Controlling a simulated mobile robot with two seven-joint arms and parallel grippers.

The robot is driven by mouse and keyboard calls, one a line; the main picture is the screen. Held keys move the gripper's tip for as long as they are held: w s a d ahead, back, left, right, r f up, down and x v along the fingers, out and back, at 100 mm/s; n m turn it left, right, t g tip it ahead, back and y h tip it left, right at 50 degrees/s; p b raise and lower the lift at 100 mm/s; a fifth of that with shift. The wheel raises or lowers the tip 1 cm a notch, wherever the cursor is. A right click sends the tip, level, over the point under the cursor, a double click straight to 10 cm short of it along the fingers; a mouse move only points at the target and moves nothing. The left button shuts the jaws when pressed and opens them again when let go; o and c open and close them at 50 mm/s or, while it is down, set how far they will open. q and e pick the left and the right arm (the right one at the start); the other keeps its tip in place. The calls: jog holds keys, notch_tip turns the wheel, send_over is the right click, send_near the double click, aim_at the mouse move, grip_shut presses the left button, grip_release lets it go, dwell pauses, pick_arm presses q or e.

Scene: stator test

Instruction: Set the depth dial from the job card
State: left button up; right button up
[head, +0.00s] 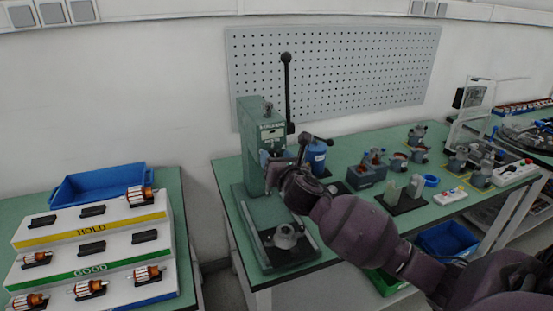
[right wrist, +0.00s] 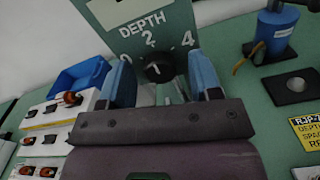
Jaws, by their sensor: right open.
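The depth dial (right wrist: 158,68) is a black knob with a white mark on the green press face, below the word DEPTH and the numbers 0, 2 and 4. Its exact setting is hard to read. My right gripper (right wrist: 160,62) is open, its blue fingers on either side of the dial with gaps visible. In the head view my right gripper (head: 272,158) is at the green press (head: 251,150) and hides the dial. My left gripper is not in view.
The press's tall black lever (head: 287,90) stands close to my right gripper. A blue cylindrical fixture (head: 317,155) is to its right on the green bench. A HOLD/GOOD rack (head: 90,240) with copper rotors and a blue bin (head: 100,183) stand at the left.

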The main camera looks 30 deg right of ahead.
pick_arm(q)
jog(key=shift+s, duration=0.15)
pick_arm(e)
jog(key=shift+c, duration=0.8)
jog(key=c, duration=0.8)
pick_arm(q)
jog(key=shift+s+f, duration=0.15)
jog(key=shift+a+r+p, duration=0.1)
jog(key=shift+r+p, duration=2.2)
jog(key=shift+p, duration=0.1)
pick_arm(e)
jog(key=shift+d+m, duration=0.1)
jog(key=shift+m, duration=5.8)
